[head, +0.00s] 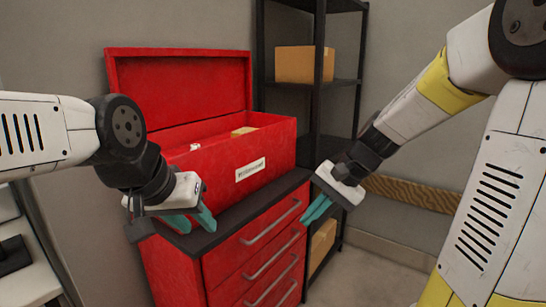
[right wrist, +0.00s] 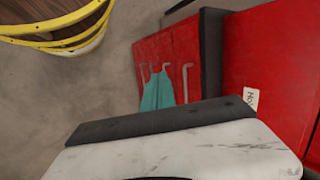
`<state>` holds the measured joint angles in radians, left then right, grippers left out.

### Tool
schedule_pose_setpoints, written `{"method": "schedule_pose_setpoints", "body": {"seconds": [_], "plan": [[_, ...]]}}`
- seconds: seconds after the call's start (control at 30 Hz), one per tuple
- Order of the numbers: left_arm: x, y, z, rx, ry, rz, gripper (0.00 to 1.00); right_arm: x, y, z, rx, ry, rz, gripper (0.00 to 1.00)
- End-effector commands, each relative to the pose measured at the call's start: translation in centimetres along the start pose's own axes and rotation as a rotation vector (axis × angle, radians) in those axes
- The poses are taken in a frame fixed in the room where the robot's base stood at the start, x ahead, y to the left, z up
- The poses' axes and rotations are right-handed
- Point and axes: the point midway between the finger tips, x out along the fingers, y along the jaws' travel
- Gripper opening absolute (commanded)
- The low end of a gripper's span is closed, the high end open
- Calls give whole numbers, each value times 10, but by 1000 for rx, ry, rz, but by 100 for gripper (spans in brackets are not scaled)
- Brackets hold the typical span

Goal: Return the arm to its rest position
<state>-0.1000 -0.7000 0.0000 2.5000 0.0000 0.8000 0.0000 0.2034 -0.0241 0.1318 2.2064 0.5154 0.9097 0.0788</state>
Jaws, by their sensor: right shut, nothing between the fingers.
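My right gripper (head: 316,209) has teal fingers that are closed together with nothing between them. It hangs in the air just right of the red tool chest's front edge; in the right wrist view its fingers (right wrist: 158,92) show against the red drawer front. My left gripper (head: 192,220) is at the left front corner of the dark cabinet top, with its teal fingers apart and empty. The red tool chest (head: 225,165) stands with its lid (head: 180,85) up, and only a little of its contents shows.
The red drawer cabinet (head: 250,262) under the chest has several grey handles. A black shelf rack (head: 318,75) with a cardboard box (head: 303,64) stands behind, right of the chest. The floor (head: 375,275) at the right is clear. A light bench (head: 25,270) is at far left.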

Motion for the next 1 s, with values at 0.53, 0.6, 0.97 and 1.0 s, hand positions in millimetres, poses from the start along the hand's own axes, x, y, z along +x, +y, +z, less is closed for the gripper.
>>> {"method": "schedule_pose_setpoints", "body": {"seconds": [0.53, 0.6, 0.97, 1.0], "plan": [[0, 0, 0, 0, 0, 0, 36, -96, 53, 90, -619, 428, 240, 0], [0, 0, 0, 0, 0, 0, 36, -98, 55, 92, -640, 444, 247, 0], [0, 0, 0, 0, 0, 0, 36, -99, 57, 92, -650, 452, 253, 0], [0, 0, 0, 0, 0, 0, 36, -99, 57, 92, -650, 452, 252, 0]]}}
